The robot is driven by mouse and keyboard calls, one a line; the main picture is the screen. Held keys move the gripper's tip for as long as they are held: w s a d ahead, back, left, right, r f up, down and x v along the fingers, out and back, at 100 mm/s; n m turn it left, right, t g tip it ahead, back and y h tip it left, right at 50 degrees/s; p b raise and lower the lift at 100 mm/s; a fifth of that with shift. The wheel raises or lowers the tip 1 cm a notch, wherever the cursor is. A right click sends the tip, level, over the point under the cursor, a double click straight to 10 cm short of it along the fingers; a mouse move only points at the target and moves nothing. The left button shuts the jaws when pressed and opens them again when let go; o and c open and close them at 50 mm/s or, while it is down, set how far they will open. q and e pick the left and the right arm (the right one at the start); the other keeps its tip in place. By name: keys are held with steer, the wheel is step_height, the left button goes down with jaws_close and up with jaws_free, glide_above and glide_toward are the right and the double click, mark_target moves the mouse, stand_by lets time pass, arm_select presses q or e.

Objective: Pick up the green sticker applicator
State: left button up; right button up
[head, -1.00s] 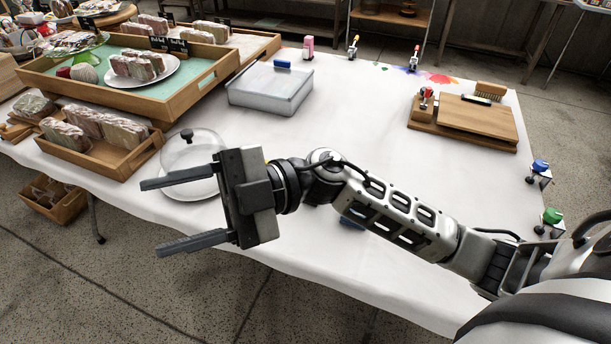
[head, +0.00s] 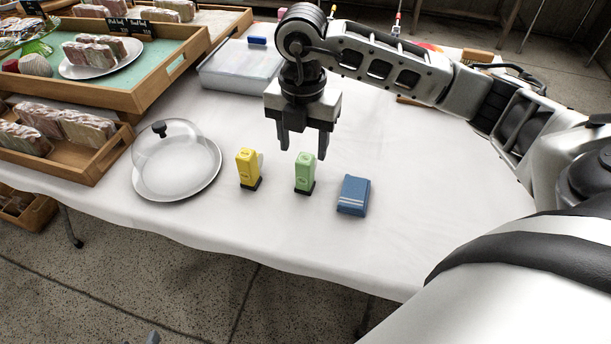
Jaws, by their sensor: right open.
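The green sticker applicator (head: 305,172) stands upright on the white table, on a dark base. My right gripper (head: 304,152) points down just above and behind it, open and empty, its two fingers spread apart. The fingertips look close to the applicator's top; I cannot tell the exact gap. A yellow applicator (head: 246,168) of like shape stands to the left of the green one. My left gripper is not clearly in view.
A glass dome on a plate (head: 177,162) stands left. The table front is clear.

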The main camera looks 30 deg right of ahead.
mark_target(305, 157)
steer(key=f, duration=0.7)
steer(key=shift+d+f, duration=0.25)
steer(key=shift+f, duration=0.05)
steer(key=c, duration=1.1)
steer(key=shift+c, duration=0.2)
steer(key=shift+w+r, duration=0.1)
steer(key=shift+r, duration=0.05)
steer(key=shift+r, duration=0.5)
steer(key=s+a+r+p, duration=0.1)
steer(key=s+a+r, duration=0.8)
steer(key=a+r, duration=0.1)
steer(key=shift+a+r, duration=0.35)
steer(key=shift+r, duration=0.55)
